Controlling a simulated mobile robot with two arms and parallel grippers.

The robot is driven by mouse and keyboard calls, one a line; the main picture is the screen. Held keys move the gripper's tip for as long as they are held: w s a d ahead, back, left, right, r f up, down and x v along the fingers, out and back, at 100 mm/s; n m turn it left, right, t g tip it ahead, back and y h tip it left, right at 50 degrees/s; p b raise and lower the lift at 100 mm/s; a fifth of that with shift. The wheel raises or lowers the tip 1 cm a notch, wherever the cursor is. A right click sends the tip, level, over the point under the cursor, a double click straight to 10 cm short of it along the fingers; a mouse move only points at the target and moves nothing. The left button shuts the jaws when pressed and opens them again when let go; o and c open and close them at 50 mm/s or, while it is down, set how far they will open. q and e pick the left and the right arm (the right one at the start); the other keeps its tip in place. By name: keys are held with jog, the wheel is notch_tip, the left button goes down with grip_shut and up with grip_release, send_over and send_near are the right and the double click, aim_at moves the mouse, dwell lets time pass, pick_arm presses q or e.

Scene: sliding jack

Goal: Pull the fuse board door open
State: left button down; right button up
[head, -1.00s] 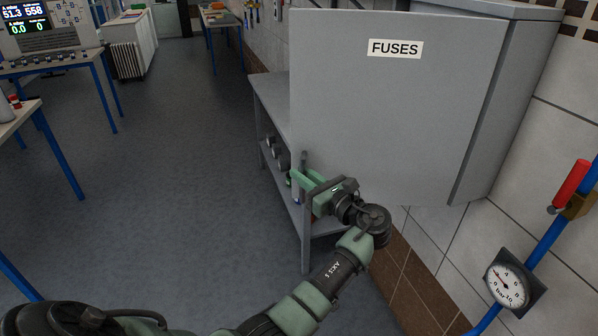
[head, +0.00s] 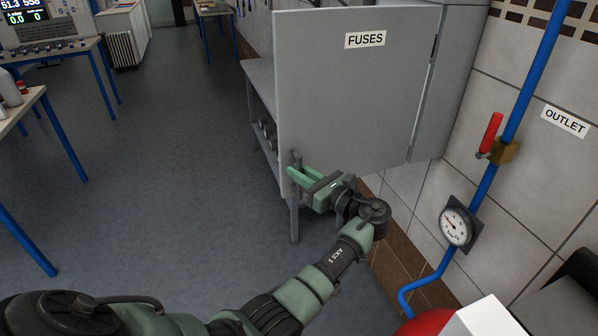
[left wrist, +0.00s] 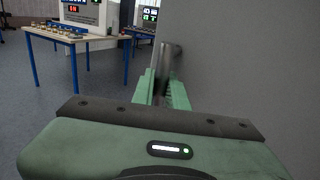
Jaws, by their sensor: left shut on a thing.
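The grey fuse board door (head: 340,100), labelled FUSES, stands swung out from its grey cabinet (head: 450,80), with its hinge edge on the right. A small grey handle (head: 295,158) sits at the door's lower left edge. My green left gripper (head: 296,176) is shut on this handle. The left wrist view shows the handle (left wrist: 171,56) as an upright bar between the fingers (left wrist: 164,92), close beside the door's face (left wrist: 250,70). The fingers hide part of the handle. My right gripper is not in view.
A grey bench (head: 260,80) stands behind the door. On the right wall are a blue pipe (head: 484,190), a red-handled valve (head: 490,135) and a pressure gauge (head: 457,226). Blue-legged tables (head: 60,50) stand at left. The grey floor (head: 170,150) between is clear.

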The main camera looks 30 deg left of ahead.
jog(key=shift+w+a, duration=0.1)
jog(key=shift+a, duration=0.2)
pick_arm(q)
jog(key=c, duration=1.4)
grip_release()
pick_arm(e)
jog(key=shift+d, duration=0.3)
